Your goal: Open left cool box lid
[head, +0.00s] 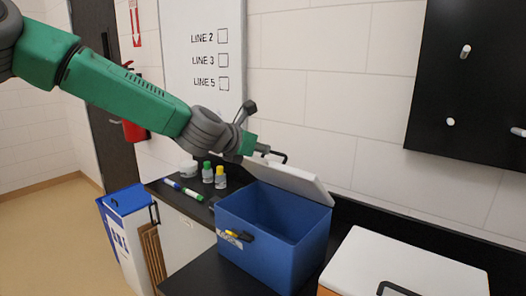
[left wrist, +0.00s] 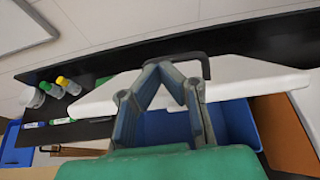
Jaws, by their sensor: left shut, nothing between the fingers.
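My left gripper (head: 254,149) is at the lid's upper left corner, close to the handle. In the left wrist view its fingers (left wrist: 173,72) meet in front of the white lid, shut and empty. I cannot tell whether they touch the lid. My right gripper is out of view.
A second cool box with a closed white lid (head: 400,268) and orange body stands at the right. A blue-lidded bin (head: 125,200) stands on the floor.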

